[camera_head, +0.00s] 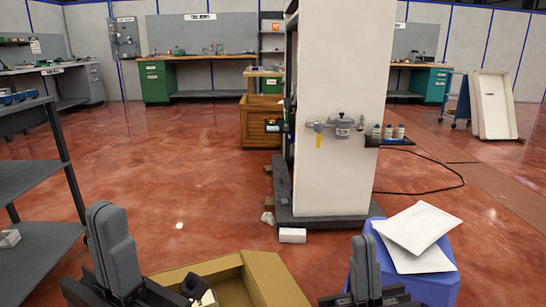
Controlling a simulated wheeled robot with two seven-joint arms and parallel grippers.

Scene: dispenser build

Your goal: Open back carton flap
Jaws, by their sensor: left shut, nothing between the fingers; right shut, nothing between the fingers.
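A brown cardboard carton (272,280) stands at the bottom middle, cut off by the lower edge of the picture. Its inside partly shows. A back panel or flap (205,268) runs along its far side, and a wider panel slants along its right side. A small dark and white item (197,288) shows at the carton's front left. My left gripper (112,245) is shut and empty, upright to the left of the carton. My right gripper (365,268) is shut and empty, upright to the right of the carton. Both look apart from the cardboard.
A white cabinet (338,170) on a dark base stands beyond the carton. A blue bin (440,288) with white panels (418,228) on it is close on the right. Dark shelving (40,180) is on the left. Red floor between shelving and cabinet is clear.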

